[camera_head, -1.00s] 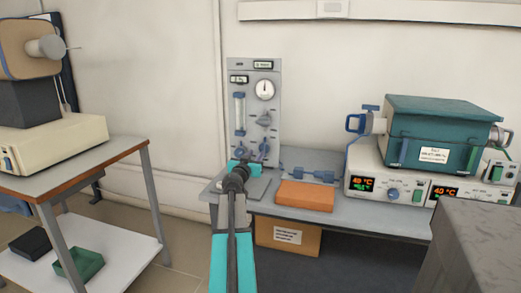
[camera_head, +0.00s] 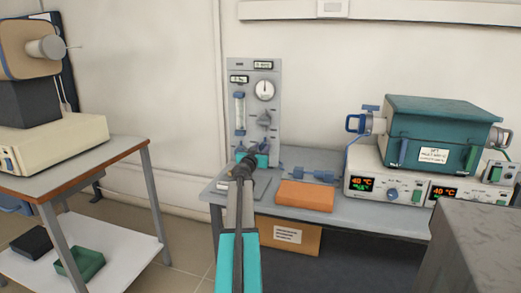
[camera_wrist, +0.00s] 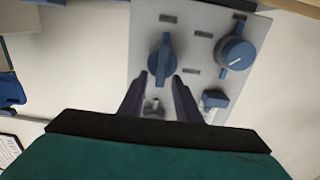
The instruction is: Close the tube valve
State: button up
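A grey gas panel (camera_head: 252,88) with a gauge, a flow tube and several knobs stands at the back of the bench. In the wrist view, a blue lever knob (camera_wrist: 162,58) points along the panel, with a round blue knob (camera_wrist: 236,53) to its right. My gripper (camera_head: 258,160) is in front of the panel's lower part and hides some of it. In the wrist view my gripper (camera_wrist: 161,76) is open, its two fingers apart, with the lever knob's near end by the fingertips; contact is unclear. A blue handle (camera_head: 370,107) sits on the furnace tube's left end. No label identifies the tube valve.
A teal furnace (camera_head: 440,125) on a white control unit (camera_head: 380,193) fills the bench's right side. An orange block (camera_head: 305,196) and a blue fitting (camera_head: 313,174) lie between. A side table (camera_head: 90,157) with a cream device stands left.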

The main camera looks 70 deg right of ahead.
jog(key=shift+d, duration=0.15)
jog(key=shift+c, duration=0.3)
grip_shut()
jog(key=shift+a, duration=0.2)
jog(key=shift+d+r, duration=0.1)
